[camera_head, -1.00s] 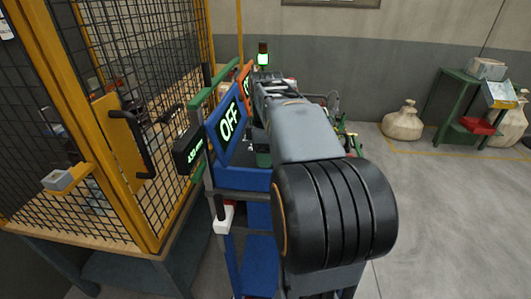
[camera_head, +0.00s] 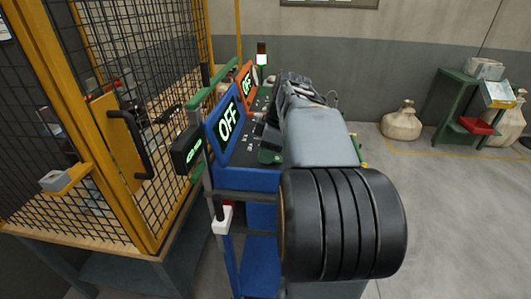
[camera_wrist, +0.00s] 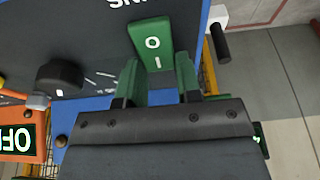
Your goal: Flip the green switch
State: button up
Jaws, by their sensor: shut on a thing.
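The green switch (camera_wrist: 152,43), a rocker marked O and I, sits on the dark panel face (camera_wrist: 90,30) in the wrist view. My gripper (camera_wrist: 158,76) has its two green fingers at the switch's I end, one on each side, and is shut on it. The fingers hide part of that end. The blue sign (camera_head: 228,122) on the control cart reads OFF.
An orange OFF sign (camera_head: 246,80) stands behind the blue one. A black knob (camera_wrist: 59,76) is on the panel beside the switch. A yellow-framed mesh cage (camera_head: 125,180) stands close on the left. Open floor (camera_head: 440,220) lies to the right.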

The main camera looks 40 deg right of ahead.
jog(key=o, duration=0.9)
jog(key=p+v, duration=0.2)
jog(key=v, duration=1.1)
jog(key=shift+d+r, duration=0.1)
jog(key=shift+r, duration=0.3)
jog(key=shift+s, duration=0.1)
